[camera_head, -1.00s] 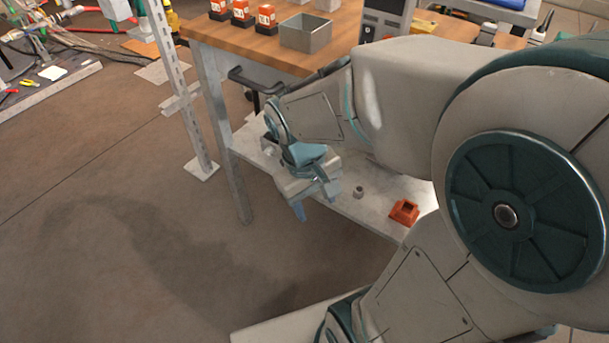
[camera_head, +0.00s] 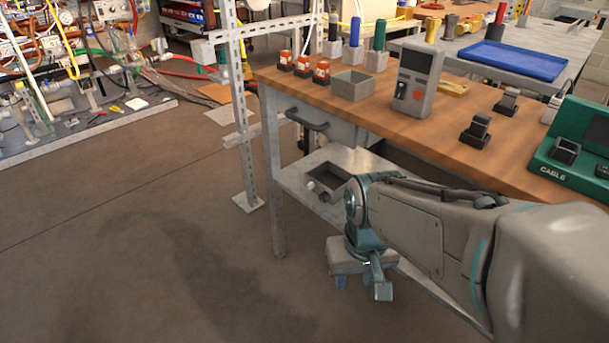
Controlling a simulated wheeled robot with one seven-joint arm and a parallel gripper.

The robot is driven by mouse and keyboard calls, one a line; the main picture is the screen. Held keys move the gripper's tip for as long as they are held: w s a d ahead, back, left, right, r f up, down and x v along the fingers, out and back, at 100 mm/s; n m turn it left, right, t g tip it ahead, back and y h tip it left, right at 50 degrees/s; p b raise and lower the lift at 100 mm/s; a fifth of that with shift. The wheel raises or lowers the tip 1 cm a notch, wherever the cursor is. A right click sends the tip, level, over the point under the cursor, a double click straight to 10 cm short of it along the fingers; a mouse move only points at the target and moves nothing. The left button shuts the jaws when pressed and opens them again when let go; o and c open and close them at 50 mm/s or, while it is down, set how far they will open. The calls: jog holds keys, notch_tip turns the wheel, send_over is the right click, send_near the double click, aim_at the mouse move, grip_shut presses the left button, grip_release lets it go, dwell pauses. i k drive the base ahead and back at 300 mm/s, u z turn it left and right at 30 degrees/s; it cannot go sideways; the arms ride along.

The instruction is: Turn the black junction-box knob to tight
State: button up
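I cannot pick out the black junction-box knob for certain. A grey box with a dark open top (camera_head: 327,178) sits on the lower shelf of the wooden workbench, with small round fittings (camera_head: 314,187) at its front left. They are too small to tell whether one is the knob or how it is turned. My gripper (camera_head: 355,283) points down in front of the shelf edge, below and right of that box and clear of it. Its bluish fingertips look apart with nothing between them. My arm hides the right part of the shelf.
A perforated metal post (camera_head: 242,140) stands left. The floor (camera_head: 130,240) at left is open.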

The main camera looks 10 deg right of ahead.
aim_at(325, 197)
jog(key=u, duration=1.45)
jog(key=i, duration=0.35)
jog(key=z, duration=2.5)
jog(key=i, duration=0.5)
jog(key=z, duration=0.05)
